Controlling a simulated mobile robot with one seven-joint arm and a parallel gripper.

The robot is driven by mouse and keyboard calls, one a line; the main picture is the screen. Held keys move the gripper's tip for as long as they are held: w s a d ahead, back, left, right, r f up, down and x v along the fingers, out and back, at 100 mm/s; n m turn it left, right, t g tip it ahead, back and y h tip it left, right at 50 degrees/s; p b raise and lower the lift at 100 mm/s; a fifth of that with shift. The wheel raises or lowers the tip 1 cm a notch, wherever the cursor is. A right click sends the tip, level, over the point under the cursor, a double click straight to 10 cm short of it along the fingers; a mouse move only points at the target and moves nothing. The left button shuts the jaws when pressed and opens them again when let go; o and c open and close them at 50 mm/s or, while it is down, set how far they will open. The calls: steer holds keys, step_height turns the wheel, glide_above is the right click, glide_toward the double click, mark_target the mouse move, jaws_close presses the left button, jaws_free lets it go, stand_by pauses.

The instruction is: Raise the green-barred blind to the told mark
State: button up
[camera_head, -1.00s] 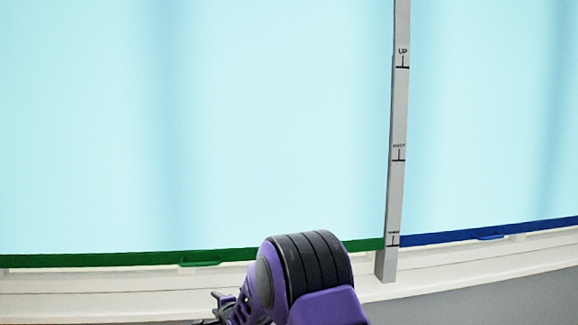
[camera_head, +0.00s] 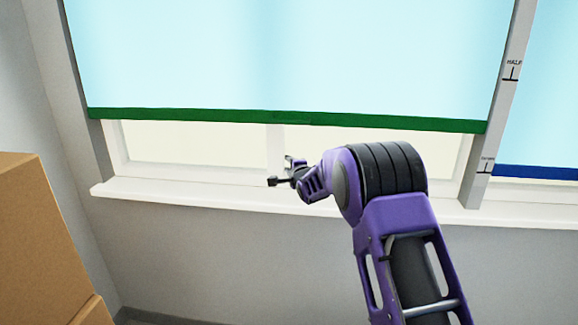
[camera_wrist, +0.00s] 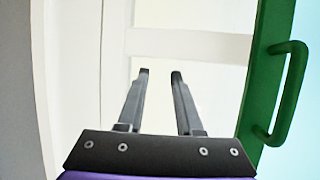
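The green bar (camera_head: 200,115) runs along the bottom of the pale blue blind (camera_head: 280,60). It hangs well above the sill, and its right end lies between the mark labelled HALF (camera_head: 512,70) and the lowest mark (camera_head: 485,165) on the grey post. In the wrist view the green bar (camera_wrist: 257,85) stands at the right with its green loop handle (camera_wrist: 295,90). My gripper (camera_head: 280,173) is below the bar, in front of the window. The wrist view shows my gripper (camera_wrist: 160,74) with its fingers parted, nothing between them, left of the bar and apart from the handle.
A second blind with a blue bar (camera_head: 540,172) hangs right of the post, near the lowest mark. A white sill (camera_head: 240,199) runs below my gripper. Brown boxes (camera_head: 35,235) stand at the lower left. The uncovered window (camera_head: 190,143) shows under the green bar.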

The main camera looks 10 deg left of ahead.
jaws_close()
stand_by(1.0)
steer(key=shift+o, duration=1.5)
jaws_free()
steer(key=v, duration=1.7)
steer(key=shift+s, duration=0.2)
steer(key=shift+d+r, duration=0.1)
steer(key=shift+r, duration=0.05)
